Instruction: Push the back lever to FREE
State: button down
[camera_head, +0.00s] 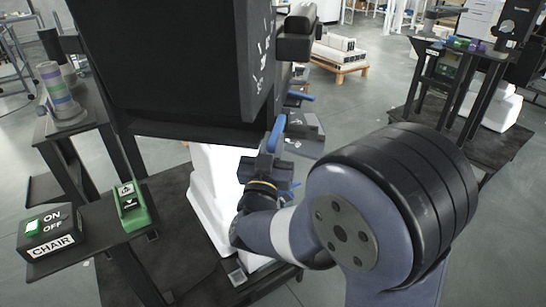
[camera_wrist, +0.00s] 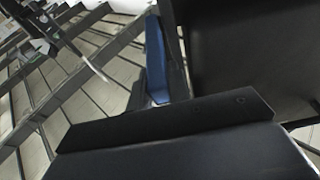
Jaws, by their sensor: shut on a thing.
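A blue lever (camera_head: 277,133) stands up beside the chair's dark underside in the head view. My gripper (camera_head: 267,167) is at its lower part, with the blue bar sticking up past the jaws. In the wrist view the blue lever (camera_wrist: 156,62) rises beyond the dark bar of my gripper (camera_wrist: 165,122). My gripper is shut on the lever; the contact itself is mostly hidden. Another blue lever (camera_head: 300,95) shows farther back, beside the seat. No FREE marking is readable in either view.
The big black chair part (camera_head: 180,60) hangs close above and left of my gripper. A white column (camera_head: 212,185) stands below it. A CHAIR switch box (camera_head: 50,232) and a green device (camera_head: 131,207) sit on the left shelf. A dark table (camera_head: 465,130) stands at right.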

jog(key=f+t+b, duration=0.1)
jog(key=b, duration=0.3)
jog(key=f+t+b, duration=0.1)
jog(key=f+b, duration=0.1)
jog(key=b, duration=0.3)
jog(key=f+t+b, duration=0.1)
jog(key=t+b, duration=0.1)
jog(key=b, duration=0.3)
jog(key=shift+w+f+h, duration=0.2)
jog(key=shift+w+h, duration=0.15)
jog(key=shift+h, duration=0.05)
jog(key=shift+t+b, duration=0.3)
jog(key=shift+b, duration=0.2)
jog(key=c, duration=1.3)
grip_release()
jog(key=v, duration=1)
jog(key=shift+s+f, duration=0.2)
jog(key=shift+s, duration=0.1)
